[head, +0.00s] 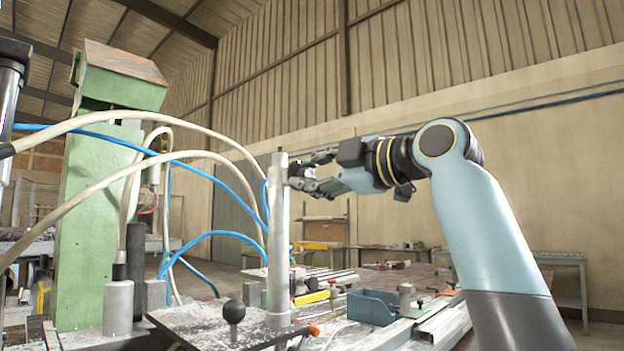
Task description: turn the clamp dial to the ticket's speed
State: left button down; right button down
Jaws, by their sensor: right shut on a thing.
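My right gripper (300,173) reaches in from the right, with its fingers pointing left. Its fingertips are at the upper part of an upright grey metal post (278,240), which stands in front of or beside them. No ticket is readable in the head view. My left gripper is not in view.
A green machine column (85,215) stands at the left. Pale hoses (150,165) and blue hoses (210,180) arch across toward the post. A black ball knob (233,312) rises from a plate in front. A blue bin (370,307) and metal profiles lie right of the post.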

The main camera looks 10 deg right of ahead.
jog(key=shift+f, duration=0.15)
jog(key=c, duration=1.1)
grip_release()
jog(key=shift+c, duration=0.2)
jog(key=shift+o, duration=0.2)
jog(key=v, duration=1.2)
